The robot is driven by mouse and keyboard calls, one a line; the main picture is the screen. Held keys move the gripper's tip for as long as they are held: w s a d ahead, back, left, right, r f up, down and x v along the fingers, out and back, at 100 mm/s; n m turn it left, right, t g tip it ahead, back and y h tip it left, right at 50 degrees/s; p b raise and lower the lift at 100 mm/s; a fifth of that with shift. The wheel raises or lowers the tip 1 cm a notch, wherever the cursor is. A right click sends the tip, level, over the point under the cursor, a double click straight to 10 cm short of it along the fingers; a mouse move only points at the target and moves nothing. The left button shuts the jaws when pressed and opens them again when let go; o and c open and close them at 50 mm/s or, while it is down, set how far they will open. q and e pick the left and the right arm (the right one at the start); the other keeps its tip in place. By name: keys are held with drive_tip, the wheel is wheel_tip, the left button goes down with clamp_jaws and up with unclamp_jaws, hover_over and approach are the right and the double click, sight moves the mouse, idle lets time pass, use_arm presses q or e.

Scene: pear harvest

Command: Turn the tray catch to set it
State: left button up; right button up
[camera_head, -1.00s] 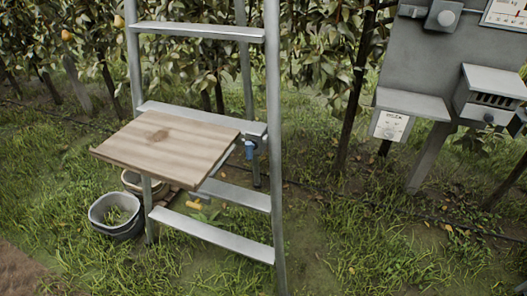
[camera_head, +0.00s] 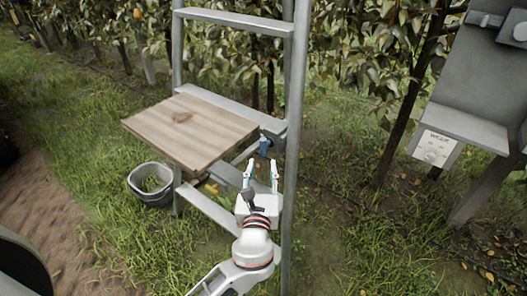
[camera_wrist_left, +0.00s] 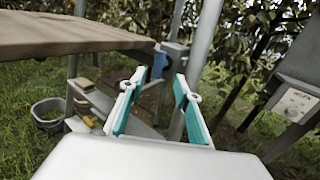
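The wooden tray (camera_head: 192,128) is fixed on the metal ladder (camera_head: 297,110) and looks roughly level. The blue tray catch (camera_head: 265,146) sits beside the tray's right edge, near the ladder's right rail. It also shows in the left wrist view (camera_wrist_left: 159,63), just beyond the left fingertip and partly hidden at the tray's edge. My left gripper (camera_head: 262,168) is open and empty, with its fingers pointing toward the catch from just below it in the picture. The teal finger pads (camera_wrist_left: 151,100) stand apart, with no visible contact with the catch. My right gripper is not in view.
A grey bucket (camera_head: 151,198) stands on the grass left of the ladder. The ladder's right rail runs close beside my left gripper. A grey panel stand (camera_head: 467,125) with a dial box (camera_head: 435,148) is at the right. Grass between ladder and stand looks clear.

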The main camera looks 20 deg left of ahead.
sight(263, 149)
use_arm(q)
drive_tip(key=x, duration=0.7)
drive_tip(key=shift+w+a, duration=0.1)
drive_tip(key=shift+w, duration=0.15)
drive_tip(key=shift+c, duration=0.5)
clamp_jaws()
